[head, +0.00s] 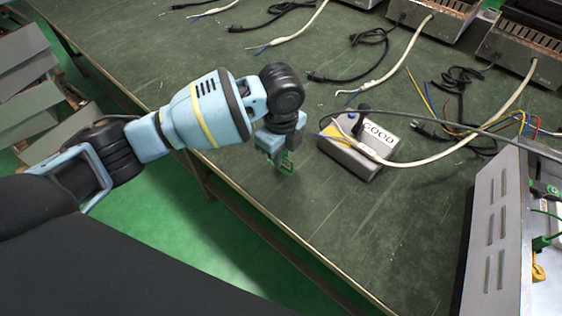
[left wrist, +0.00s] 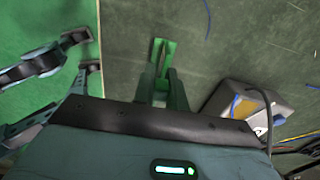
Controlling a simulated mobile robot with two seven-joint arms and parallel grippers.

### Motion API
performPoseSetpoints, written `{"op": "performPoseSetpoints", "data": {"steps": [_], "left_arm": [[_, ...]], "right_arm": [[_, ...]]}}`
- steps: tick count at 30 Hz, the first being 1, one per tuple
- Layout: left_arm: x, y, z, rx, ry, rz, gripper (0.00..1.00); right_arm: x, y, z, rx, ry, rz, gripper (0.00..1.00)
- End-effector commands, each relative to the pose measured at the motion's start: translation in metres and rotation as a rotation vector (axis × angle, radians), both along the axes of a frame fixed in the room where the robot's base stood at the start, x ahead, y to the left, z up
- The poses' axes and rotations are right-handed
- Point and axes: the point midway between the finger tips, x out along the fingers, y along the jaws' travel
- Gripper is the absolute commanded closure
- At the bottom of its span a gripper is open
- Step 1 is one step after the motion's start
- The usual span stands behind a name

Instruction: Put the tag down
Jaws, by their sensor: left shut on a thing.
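My left gripper (head: 281,152) is low over the green table near its front edge, shut on a small green tag (head: 284,166). The tag is at the fingertips; I cannot tell whether it touches the table. The left wrist view shows the green piece (left wrist: 158,52) between the fingers, partly hidden by them. A grey box (head: 350,158) with a white "GOOD" label (head: 378,140) stands just right of the gripper, apart from it. At the left of the left wrist view, my right gripper (left wrist: 84,53) shows over the floor, its two dark-tipped fingers apart and empty.
The table (head: 330,220) has clear room in front of the box. A metal housing with wires (head: 495,225) stands at the right. Several cords lie along the back, near heater units (head: 440,15).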

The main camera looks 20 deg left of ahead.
Motion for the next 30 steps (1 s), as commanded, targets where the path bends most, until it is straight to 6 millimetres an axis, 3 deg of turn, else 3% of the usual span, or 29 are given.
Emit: {"op": "performPoseSetpoints", "data": {"steps": [4, 12, 23, 24, 29, 30], "left_arm": [[0.000, 0.000, -0.004, 0.000, 0.000, 0.000, 1.00], [-0.001, 0.000, -0.035, 0.000, 0.001, 0.001, 1.00], [-0.001, 0.000, -0.037, 0.000, -0.001, 0.000, 1.00], [-0.001, 0.000, -0.038, 0.000, -0.001, 0.000, 0.85], [-0.001, 0.000, -0.038, 0.001, -0.001, 0.000, 0.65], [-0.001, 0.000, -0.038, 0.001, -0.001, 0.000, 0.65]], "right_arm": [[0.000, 0.000, -0.001, 0.001, 0.001, -0.002, 1.00], [-0.002, 0.001, -0.009, 0.000, 0.009, -0.004, 1.00], [0.000, 0.001, -0.008, 0.000, 0.004, -0.004, 1.00], [0.000, 0.001, -0.008, 0.000, 0.004, -0.004, 1.00], [0.000, 0.001, -0.008, 0.000, 0.004, -0.005, 1.00], [0.000, 0.001, -0.008, 0.000, 0.004, -0.005, 1.00]]}}
